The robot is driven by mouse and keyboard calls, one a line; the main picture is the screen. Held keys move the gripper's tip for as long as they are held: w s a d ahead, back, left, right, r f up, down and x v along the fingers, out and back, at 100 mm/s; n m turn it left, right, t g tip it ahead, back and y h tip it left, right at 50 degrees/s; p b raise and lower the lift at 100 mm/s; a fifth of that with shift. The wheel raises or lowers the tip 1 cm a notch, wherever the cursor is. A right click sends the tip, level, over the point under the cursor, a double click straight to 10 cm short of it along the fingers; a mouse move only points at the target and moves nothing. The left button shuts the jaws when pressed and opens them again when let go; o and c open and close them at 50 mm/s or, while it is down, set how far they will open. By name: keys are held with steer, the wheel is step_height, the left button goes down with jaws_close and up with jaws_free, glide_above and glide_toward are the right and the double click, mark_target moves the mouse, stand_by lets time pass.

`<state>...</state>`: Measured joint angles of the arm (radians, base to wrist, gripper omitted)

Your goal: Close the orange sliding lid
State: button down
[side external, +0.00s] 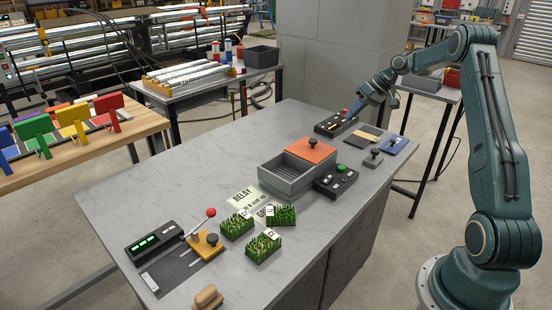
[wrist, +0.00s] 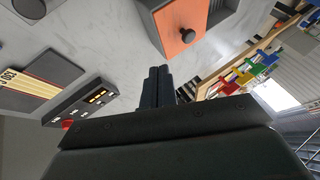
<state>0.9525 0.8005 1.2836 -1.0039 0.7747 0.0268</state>
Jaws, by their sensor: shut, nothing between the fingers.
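The orange sliding lid (side external: 309,151) with a dark round knob (side external: 313,142) lies on the far part of a grey box (side external: 283,184). The near part of the box is uncovered and shows its hollow inside. In the wrist view the orange lid (wrist: 187,25) and its knob (wrist: 188,36) are at the top, right of centre. My gripper (wrist: 159,70) is shut and empty, its fingers together and apart from the lid. In the side view my gripper (side external: 353,112) is beyond the box, to the right, over a dark switch panel; its fingertips are small there.
The dark switch panel (side external: 335,124) is close under my gripper. A black box with a green button (side external: 337,180) stands right of the grey box. Turf pieces (side external: 262,246), a lever unit (side external: 196,245) and a blue pad (side external: 393,146) also lie on the table.

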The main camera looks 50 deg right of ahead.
glide_toward(323, 147)
steer(key=w+d+f, duration=0.1)
steer(key=w+f, duration=0.2)
steer(key=w, duration=0.1)
steer(key=shift+w+a+f, duration=0.1)
steer(key=shift+w+a, duration=0.15)
steer(key=shift+a, duration=0.7)
steer(key=shift+w+a+f, duration=0.1)
steer(key=shift+w+a, duration=0.15)
steer(key=shift+a, duration=0.7)
steer(key=shift+a, duration=0.1)
steer(key=shift+a, duration=0.3)
steer(key=a, duration=1.2)
steer(key=shift+a, duration=0.1)
